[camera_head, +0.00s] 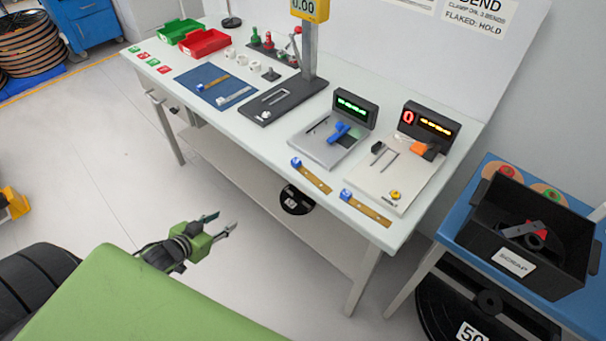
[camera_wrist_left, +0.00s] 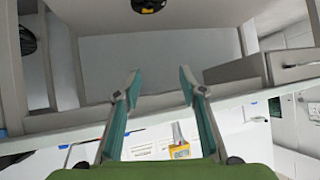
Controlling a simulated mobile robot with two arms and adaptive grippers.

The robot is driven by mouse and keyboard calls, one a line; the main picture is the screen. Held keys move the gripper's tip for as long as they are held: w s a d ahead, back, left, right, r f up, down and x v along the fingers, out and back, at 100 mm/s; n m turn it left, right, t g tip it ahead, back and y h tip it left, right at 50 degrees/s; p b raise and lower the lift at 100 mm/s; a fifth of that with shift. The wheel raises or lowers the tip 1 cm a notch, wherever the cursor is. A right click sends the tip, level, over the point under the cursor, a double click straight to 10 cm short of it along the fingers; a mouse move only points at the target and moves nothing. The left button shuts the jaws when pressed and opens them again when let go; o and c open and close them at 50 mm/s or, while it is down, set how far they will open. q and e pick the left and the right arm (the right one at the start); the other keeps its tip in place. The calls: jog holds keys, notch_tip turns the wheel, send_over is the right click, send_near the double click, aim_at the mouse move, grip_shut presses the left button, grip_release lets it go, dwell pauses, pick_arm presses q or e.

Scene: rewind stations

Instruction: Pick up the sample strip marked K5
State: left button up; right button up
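Two brown strips with blue end tags lie at the front edge of the white bench (camera_head: 255,140) in the head view: one strip (camera_head: 316,180) before the grey device, another strip (camera_head: 368,211) further right. The tag markings are too small to read, so I cannot tell which is K5. My left gripper (camera_head: 225,221) is open and empty, in front of the bench and apart from the strips. It also shows open in the left wrist view (camera_wrist_left: 160,77). My right gripper is not visible.
A grey device (camera_head: 322,146) with a green display and a pale device (camera_head: 381,179) with an orange display stand behind the front strips. A black scrap bin (camera_head: 481,228) is on a blue table at right. Open floor lies before the bench.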

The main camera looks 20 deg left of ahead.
pick_arm(q)
jog(key=w+d+r+t+h, duration=0.1)
jog(key=w+d+r, duration=0.2)
jog(key=r, duration=0.4)
jog(key=m+t+h+b, duration=0.1)
jog(key=m+h, duration=0.1)
jog(key=h, duration=0.2)
send_near(293, 163)
jog(key=shift+x, duration=4.2)
jog(key=c, duration=1.1)
